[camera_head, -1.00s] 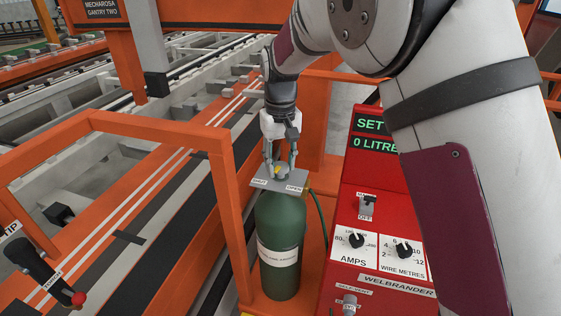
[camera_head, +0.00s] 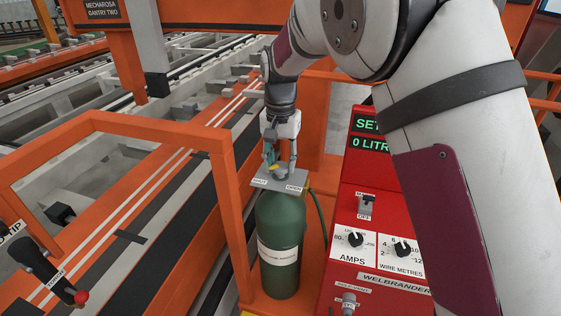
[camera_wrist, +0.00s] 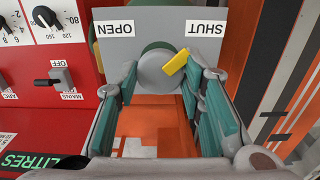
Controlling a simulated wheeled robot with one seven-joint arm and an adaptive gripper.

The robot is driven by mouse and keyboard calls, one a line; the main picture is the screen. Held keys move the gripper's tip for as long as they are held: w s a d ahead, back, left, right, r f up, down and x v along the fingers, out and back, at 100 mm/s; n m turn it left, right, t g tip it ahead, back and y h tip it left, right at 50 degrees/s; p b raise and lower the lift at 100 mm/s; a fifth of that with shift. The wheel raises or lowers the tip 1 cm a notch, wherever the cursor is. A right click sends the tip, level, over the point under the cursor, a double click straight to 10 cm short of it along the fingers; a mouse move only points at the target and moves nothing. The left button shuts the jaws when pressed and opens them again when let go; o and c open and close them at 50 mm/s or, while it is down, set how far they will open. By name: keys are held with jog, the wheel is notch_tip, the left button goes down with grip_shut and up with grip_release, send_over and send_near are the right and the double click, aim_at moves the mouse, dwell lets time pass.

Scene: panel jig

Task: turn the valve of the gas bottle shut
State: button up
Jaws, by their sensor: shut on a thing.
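The green gas bottle (camera_head: 278,231) stands upright on an orange base, with a grey plate (camera_head: 279,181) on top lettered SHUT and OPEN. My gripper (camera_head: 279,166) points down over the plate, its fingers on either side of the valve. In the wrist view, the valve is a round grey knob (camera_wrist: 157,73) with a yellow pointer (camera_wrist: 176,62). The pointer is slanted towards the SHUT label (camera_wrist: 205,29), away from the OPEN label (camera_wrist: 115,29). My gripper (camera_wrist: 164,70) is closed on the knob. The fingers hide the knob's sides.
A red welder panel (camera_head: 345,240) with dials, switches and a litres display stands right of the bottle. An orange rail (camera_head: 235,215) stands close on its left. A dark hose (camera_head: 320,215) runs beside the bottle.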

aim_at(281, 165)
dwell(0.4)
jog(key=o, duration=1.1)
jog(key=shift+o, duration=0.2)
notch_tip(281, 165, up, 12)
jog(key=shift+r, duration=0.1)
jog(key=s+d+r+n+t+y, duration=0.1)
jog(key=s+d+r, duration=0.3)
jog(key=s+d, duration=0.35)
jog(key=s+d+r+t, duration=0.2)
jog(key=s+d+r, duration=0.35)
jog(key=d, duration=0.35)
jog(key=s+d+f+t, duration=0.1)
jog(key=s+d+f, duration=0.1)
jog(key=s, duration=0.3)
jog(key=s+d+f+n, duration=0.1)
jog(key=s+d+f, duration=0.1)
jog(key=s, duration=0.4)
jog(key=s+d+f+t+h, duration=0.1)
jog(key=s+d+f, duration=0.1)
jog(key=s+d, duration=0.2)
jog(key=shift+s+f+t+b, duration=0.25)
jog(key=shift+s+t+b, duration=0.05)
jog(key=shift+s, duration=0.55)
